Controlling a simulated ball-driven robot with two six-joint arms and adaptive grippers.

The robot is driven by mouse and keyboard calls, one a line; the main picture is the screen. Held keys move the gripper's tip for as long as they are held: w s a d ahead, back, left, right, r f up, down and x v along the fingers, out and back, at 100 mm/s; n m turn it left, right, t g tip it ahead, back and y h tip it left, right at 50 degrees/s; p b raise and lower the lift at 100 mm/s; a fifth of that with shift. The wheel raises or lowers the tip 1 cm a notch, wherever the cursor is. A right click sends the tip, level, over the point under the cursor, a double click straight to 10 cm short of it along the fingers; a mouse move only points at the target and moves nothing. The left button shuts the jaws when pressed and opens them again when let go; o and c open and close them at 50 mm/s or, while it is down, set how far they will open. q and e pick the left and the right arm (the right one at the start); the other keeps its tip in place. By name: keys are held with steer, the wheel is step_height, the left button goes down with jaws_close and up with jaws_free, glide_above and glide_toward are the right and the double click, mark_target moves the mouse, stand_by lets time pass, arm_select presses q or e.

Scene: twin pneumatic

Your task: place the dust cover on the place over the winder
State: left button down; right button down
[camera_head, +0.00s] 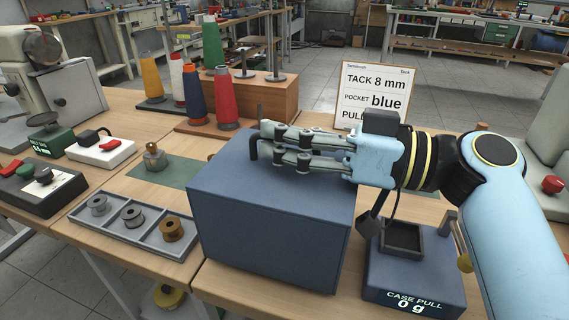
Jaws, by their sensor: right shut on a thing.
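The dust cover, a large dark-blue box (270,226), stands upright in the middle of the camera_head view. My right gripper (268,143) reaches in from the right over its top, and its fingers are shut on the cover's dark handle (252,149). I cannot tell whether the cover's lower edge touches the table or hangs just above it. I cannot make out the winder; the cover hides the part of the table behind it. My left gripper is out of view.
A grey tray with spools (132,217) and a green mat (160,171) with a brass piece lie left of the cover. A case-pull scale (413,270) stands close on its right. Thread cones (225,100) and a sign (374,95) stand behind.

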mark_target(344, 175)
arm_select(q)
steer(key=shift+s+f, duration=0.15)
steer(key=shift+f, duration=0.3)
arm_select(e)
steer(key=shift+f, duration=0.7)
steer(key=shift+f, duration=0.15)
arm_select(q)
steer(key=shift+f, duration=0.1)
arm_select(e)
steer(key=c, duration=1.5)
jaws_free()
steer(key=shift+o, duration=0.2)
steer(key=shift+d, duration=0.25)
steer(key=b+v, duration=0.1)
steer(key=v, duration=0.5)
steer(key=shift+s+d, duration=0.2)
steer(key=shift+d, duration=0.35)
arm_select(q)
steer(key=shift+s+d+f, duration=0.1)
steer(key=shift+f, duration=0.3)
arm_select(e)
steer(key=shift+a, duration=0.1)
